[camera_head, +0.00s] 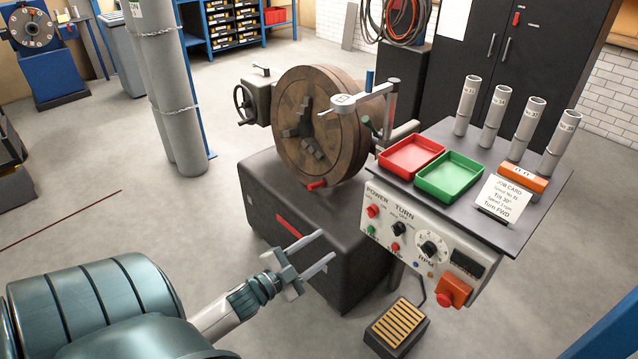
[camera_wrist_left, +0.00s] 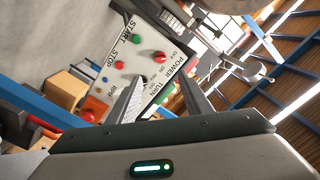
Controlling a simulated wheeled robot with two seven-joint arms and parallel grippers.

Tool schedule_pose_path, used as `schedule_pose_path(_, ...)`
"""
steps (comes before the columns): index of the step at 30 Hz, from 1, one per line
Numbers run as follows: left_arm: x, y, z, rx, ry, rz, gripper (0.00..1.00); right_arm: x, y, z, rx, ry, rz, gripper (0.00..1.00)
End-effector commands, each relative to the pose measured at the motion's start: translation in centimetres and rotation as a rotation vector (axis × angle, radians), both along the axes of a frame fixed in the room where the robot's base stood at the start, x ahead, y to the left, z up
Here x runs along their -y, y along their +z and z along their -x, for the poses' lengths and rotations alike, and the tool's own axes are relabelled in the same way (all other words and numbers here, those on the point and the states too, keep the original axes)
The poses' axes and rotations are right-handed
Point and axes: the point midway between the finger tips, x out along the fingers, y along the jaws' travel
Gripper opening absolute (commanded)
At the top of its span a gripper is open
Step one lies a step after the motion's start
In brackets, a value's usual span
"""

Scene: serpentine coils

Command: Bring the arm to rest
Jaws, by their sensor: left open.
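My left gripper (camera_head: 327,245) reaches in from the lower left. Its two fingers are apart with nothing between them. In the head view it stands in front of the dark machine base, left of the control panel (camera_head: 416,239) with its knobs and buttons. The left gripper (camera_wrist_left: 163,75) also shows in the left wrist view, its fingers spread in front of the white control panel (camera_wrist_left: 148,60). I cannot tell whether they touch it; a gap seems to remain in the head view. My right gripper is not in view.
A large round chuck (camera_head: 318,125) sits on the dark base (camera_head: 270,215). A grey shelf holds a red tray (camera_head: 411,156), a green tray (camera_head: 449,176), a job card (camera_head: 503,203) and several upright tubes. A foot pedal (camera_head: 397,325) is on the floor. Open floor lies at left.

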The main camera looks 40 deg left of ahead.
Motion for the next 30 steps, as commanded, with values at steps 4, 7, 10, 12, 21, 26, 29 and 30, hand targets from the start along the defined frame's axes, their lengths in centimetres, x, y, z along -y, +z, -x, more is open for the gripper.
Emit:
schedule_pose_path(4,0.0,0.0,0.0,0.000,0.000,0.000,0.45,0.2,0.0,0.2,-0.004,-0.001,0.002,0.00)
schedule_pose_path(7,0.0,0.0,0.0,0.000,0.000,0.000,0.45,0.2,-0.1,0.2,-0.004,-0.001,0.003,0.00)
schedule_pose_path(10,0.0,-0.1,0.0,-0.002,0.001,0.001,0.45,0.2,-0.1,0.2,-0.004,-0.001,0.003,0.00)
schedule_pose_path(12,0.0,-0.6,0.0,-0.010,0.005,0.005,0.45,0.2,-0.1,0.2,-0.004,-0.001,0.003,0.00)
schedule_pose_path(21,0.0,-9.6,1.6,-0.175,0.074,0.094,0.45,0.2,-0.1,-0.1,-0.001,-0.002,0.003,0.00)
schedule_pose_path(26,0.9,-18.5,4.5,-0.347,0.138,0.176,0.45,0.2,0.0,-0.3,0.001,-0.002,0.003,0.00)
schedule_pose_path(29,2.2,-24.2,7.0,-0.463,0.178,0.227,0.45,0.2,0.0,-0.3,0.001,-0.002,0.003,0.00)
schedule_pose_path(30,2.8,-26.5,8.2,-0.510,0.192,0.247,0.45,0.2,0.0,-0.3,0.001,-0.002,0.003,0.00)
